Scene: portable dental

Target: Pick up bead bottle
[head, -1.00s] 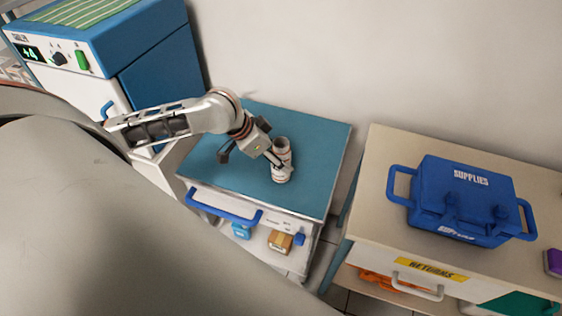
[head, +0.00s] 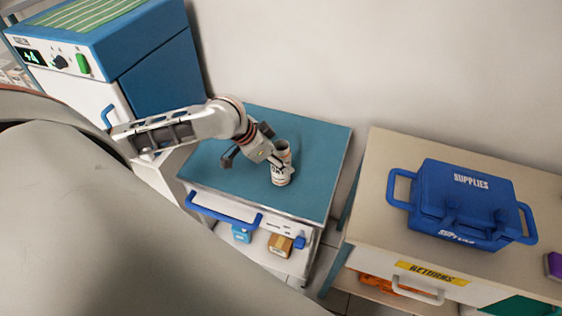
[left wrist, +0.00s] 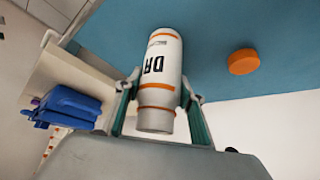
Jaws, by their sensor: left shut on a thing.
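The bead bottle (head: 281,177) is white with dark lettering and orange bands. It stands about upright at the blue-topped cart (head: 315,150) in the head view; I cannot tell whether its base touches the top. My left gripper (head: 279,160) reaches it from the left. In the left wrist view the bottle (left wrist: 158,75) sits between both fingers of my left gripper (left wrist: 158,95), which is shut on it. An orange disc, perhaps a cap (left wrist: 243,62), lies on the blue top there. My right gripper is in neither view.
A blue and white machine (head: 155,60) stands at the left behind my arm. A beige table (head: 385,180) at the right holds a blue supplies box (head: 465,200). The cart has a blue handle (head: 225,211) and small boxes (head: 280,244) below. A wall is behind.

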